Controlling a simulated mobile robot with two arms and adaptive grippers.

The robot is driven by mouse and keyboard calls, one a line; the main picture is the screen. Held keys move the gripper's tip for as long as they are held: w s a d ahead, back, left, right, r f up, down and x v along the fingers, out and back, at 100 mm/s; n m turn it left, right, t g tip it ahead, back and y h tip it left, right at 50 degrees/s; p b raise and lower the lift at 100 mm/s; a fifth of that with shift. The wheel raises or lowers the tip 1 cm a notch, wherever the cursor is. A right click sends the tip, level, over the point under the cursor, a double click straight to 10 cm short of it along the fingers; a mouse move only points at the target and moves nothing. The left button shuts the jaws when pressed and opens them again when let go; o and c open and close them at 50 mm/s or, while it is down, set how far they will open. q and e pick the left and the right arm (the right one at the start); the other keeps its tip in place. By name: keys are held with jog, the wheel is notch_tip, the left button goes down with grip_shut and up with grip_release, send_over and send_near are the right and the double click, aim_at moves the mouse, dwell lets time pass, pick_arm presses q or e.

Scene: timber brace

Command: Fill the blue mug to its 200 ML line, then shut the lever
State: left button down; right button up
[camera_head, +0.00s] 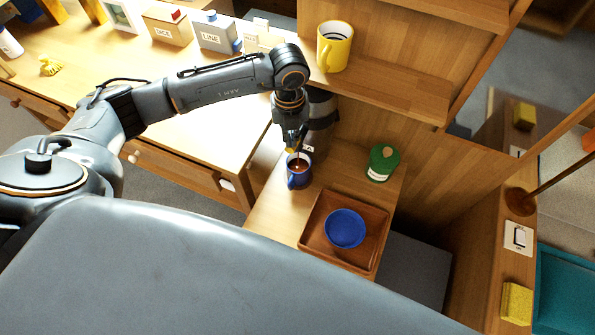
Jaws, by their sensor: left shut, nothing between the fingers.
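The blue mug (298,180) stands upright on the wooden side counter, with dark brown liquid visible inside. Its 200 ML line and the exact level cannot be read from here. A dark and silver dispenser (321,108) stands just behind it, partly covered by my left arm. My left gripper (292,147) points down directly above the mug's rim at the dispenser's front. It is shut with nothing in it. The lever is hidden or too small to make out at the fingertips. A thin pale streak shows above the liquid; I cannot tell if it is flow. My right gripper is out of view.
A wooden tray (314,241) with a blue bowl (345,228) sits in front of the mug. A green canister (382,163) stands to the right. A yellow mug (334,46) is on the shelf above. Labelled boxes (167,27) line the left desk.

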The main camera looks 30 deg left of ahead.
pick_arm(q)
jog(key=shift+f, duration=0.1)
dwell(0.4)
jog(key=shift+f+b, duration=0.55)
jog(key=shift+r+p, duration=2.5)
jog(key=shift+r, duration=1.15)
